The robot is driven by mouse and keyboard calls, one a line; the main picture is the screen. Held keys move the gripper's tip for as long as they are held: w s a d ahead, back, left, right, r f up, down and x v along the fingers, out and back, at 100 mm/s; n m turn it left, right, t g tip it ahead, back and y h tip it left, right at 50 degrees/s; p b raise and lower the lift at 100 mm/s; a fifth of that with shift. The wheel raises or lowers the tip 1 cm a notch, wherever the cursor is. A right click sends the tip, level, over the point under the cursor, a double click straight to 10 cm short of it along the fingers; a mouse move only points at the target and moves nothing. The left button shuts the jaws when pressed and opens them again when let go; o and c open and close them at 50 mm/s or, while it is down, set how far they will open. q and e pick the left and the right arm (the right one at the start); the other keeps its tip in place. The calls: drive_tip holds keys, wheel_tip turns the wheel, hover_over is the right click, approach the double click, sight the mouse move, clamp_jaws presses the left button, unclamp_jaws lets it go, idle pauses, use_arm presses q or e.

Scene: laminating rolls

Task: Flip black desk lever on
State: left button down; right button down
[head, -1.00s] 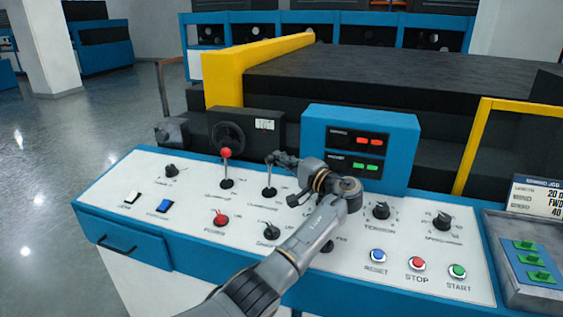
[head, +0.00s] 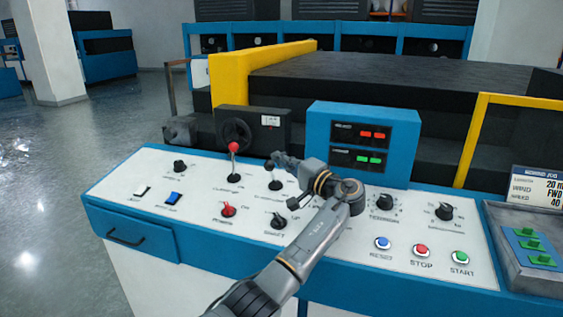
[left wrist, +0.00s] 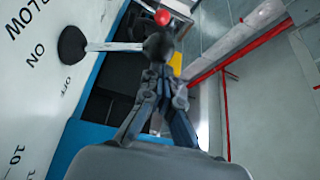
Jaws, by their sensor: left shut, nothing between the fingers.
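The black desk lever (head: 274,183) stands on the white control panel, right of a red-knobbed lever (head: 233,162). In the left wrist view its round black base (left wrist: 72,45) sits by the "ON" lettering, and a pale shaft runs to a black ball knob (left wrist: 159,45). My left gripper (head: 279,160) is at the top of this lever and partly hides its knob. In the left wrist view the shut fingers (left wrist: 158,72) end right at the black knob, with nothing between them. I cannot tell whether they touch it. My right gripper is out of view.
The sloping panel (head: 330,270) also carries a red switch (head: 228,210), a black dial (head: 278,221) and reset, stop and start buttons (head: 422,251). A blue display box (head: 399,130) stands behind my gripper. A yellow rail (head: 470,135) rises at the right.

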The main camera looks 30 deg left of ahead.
use_arm(q)
drive_tip(key=shift+s+d+f, duration=0.1)
drive_tip(key=shift+s+f, duration=0.15)
drive_tip(key=shift+s, duration=0.1)
drive_tip(key=shift+d+f, duration=0.1)
drive_tip(key=shift+f, duration=0.1)
idle(0.4)
drive_tip(key=shift+s+d+f, duration=0.1)
drive_tip(key=shift+d, duration=0.2)
drive_tip(key=v, duration=1.1)
drive_tip(key=shift+r, duration=0.2)
drive_tip(key=shift+d, duration=0.15)
